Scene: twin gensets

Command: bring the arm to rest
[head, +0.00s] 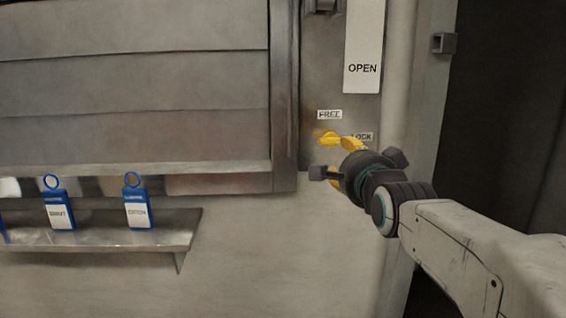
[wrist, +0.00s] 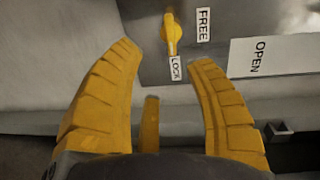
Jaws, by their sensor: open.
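My gripper (head: 342,160) is in front of the grey panel in the head view, partly hidden by its own wrist.
A white OPEN plate (head: 364,50) is above the knob. A slatted grey shutter (head: 130,90) is at the left. Below it a shelf (head: 110,238) holds blue tags (head: 137,205). A dark opening (head: 510,110) lies at the right, beside a frame with a small bracket (head: 444,43).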

